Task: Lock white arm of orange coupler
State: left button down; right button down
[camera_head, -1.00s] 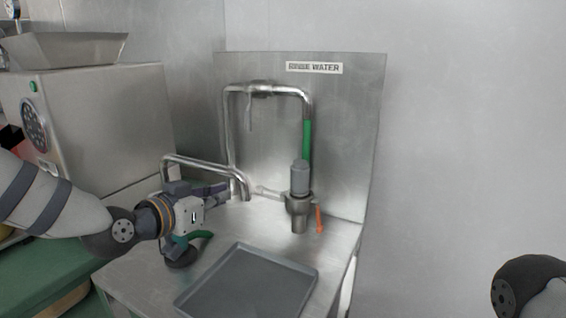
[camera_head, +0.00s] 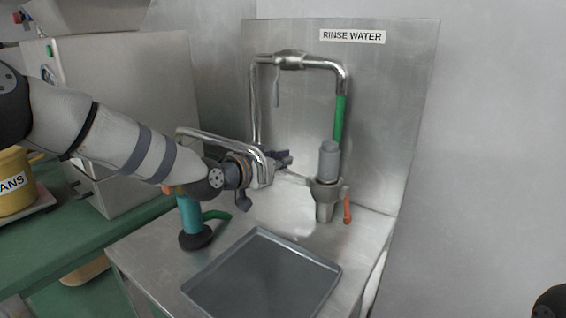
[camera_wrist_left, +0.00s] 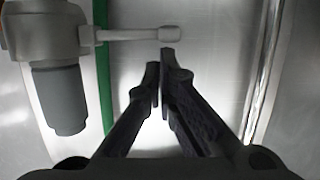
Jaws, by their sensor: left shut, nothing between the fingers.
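The coupler (camera_head: 326,206) is a grey metal body with an upright grey cylinder (camera_head: 329,160) and an orange lever (camera_head: 347,208) hanging on its right. Its white arm (camera_head: 296,178) sticks out to the left, nearly level. In the left wrist view the coupler (camera_wrist_left: 45,38) is at upper left and the white arm (camera_wrist_left: 130,35) reaches right, ending just beyond my fingertips. My left gripper (camera_head: 286,158) is shut and empty, close to the arm's free end. The left wrist view shows its fingertips (camera_wrist_left: 160,66) beside that end; I cannot tell whether they touch. My right gripper is out of view.
A steel faucet pipe (camera_head: 205,137) arches close to my left gripper. A green hose section (camera_head: 339,120) runs down towards the coupler. A grey tray (camera_head: 210,278) lies in front on the steel counter, and a teal-handled tool (camera_head: 190,215) stands beneath my left arm.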

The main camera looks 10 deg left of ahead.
aim_at(280, 174)
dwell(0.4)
pick_arm(q)
jog(key=shift+a+f+n, duration=0.15)
jog(key=shift+f+n, duration=0.05)
jog(key=shift+n, duration=0.1)
jog(key=shift+w+f+n+h+b, duration=0.1)
jog(key=shift+f+n+h+b, duration=0.1)
jog(key=shift+n+h+b, duration=0.1)
jog(key=shift+a, duration=0.1)
jog(key=shift+w+a+f+b, duration=0.1)
jog(key=shift+a+f+b, duration=0.05)
jog(key=shift+f, duration=0.65)
jog(key=shift+w+a+f+b, duration=0.1)
jog(key=shift+a+f+b, duration=0.05)
jog(key=shift+f, duration=0.65)
